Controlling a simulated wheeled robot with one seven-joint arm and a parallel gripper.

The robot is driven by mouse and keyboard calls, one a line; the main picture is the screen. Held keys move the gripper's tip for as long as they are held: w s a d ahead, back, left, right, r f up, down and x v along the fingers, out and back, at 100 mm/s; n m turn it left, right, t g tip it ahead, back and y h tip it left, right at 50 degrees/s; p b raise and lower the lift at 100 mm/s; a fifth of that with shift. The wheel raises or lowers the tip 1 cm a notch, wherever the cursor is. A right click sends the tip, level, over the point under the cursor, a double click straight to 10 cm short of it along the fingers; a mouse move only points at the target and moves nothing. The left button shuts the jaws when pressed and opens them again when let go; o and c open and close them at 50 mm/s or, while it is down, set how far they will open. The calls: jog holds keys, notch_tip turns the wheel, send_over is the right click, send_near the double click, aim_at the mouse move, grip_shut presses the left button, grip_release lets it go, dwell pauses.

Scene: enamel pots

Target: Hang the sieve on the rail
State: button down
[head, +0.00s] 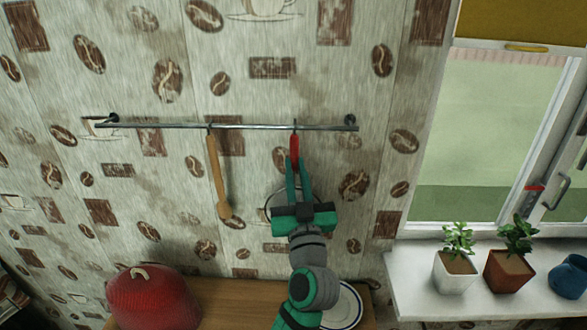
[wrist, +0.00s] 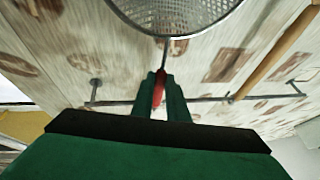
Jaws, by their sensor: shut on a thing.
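The sieve has a red handle (head: 294,148) and a round wire mesh bowl (wrist: 178,14). My gripper (head: 297,170) is shut on the red handle, which also shows between the fingers in the wrist view (wrist: 159,90). The handle points up, with the bowl below it, mostly hidden behind my gripper in the head view. The handle's top end is at the metal rail (head: 250,127), near its right end. A small dark hook shows at the rail there; I cannot tell whether it bears the sieve.
A wooden spoon (head: 218,175) hangs from the rail left of the sieve. Below are a red pot (head: 150,298) and a white plate (head: 346,306) on a wooden counter (head: 235,295). Potted plants (head: 457,265) stand on the windowsill at right. The rail's left part is clear.

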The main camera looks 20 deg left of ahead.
jog(key=shift+s+d, duration=0.1)
jog(key=c, duration=1.7)
grip_release()
jog(key=shift+o, duration=0.2)
jog(key=shift+s, duration=0.1)
jog(key=v, duration=1.1)
jog(key=s+d+f+m+g+h, duration=0.1)
jog(key=s+d+f+h, duration=0.2)
jog(key=s+d+f, duration=0.7)
jog(key=s+d+f+g+h, duration=0.1)
jog(key=d+f+h, duration=0.3)
jog(key=f, duration=1.1)
jog(key=s+f+m+g+h, duration=0.1)
jog(key=s+f, duration=0.4)
jog(key=s, duration=0.7)
jog(key=s+f+m+g+h, duration=0.2)
jog(key=s+f, duration=0.3)
jog(key=s, duration=0.8)
jog(key=shift+s+d+f+m, duration=0.15)
jog(key=shift+s+d+m, duration=0.1)
jog(key=shift+m, duration=0.45)
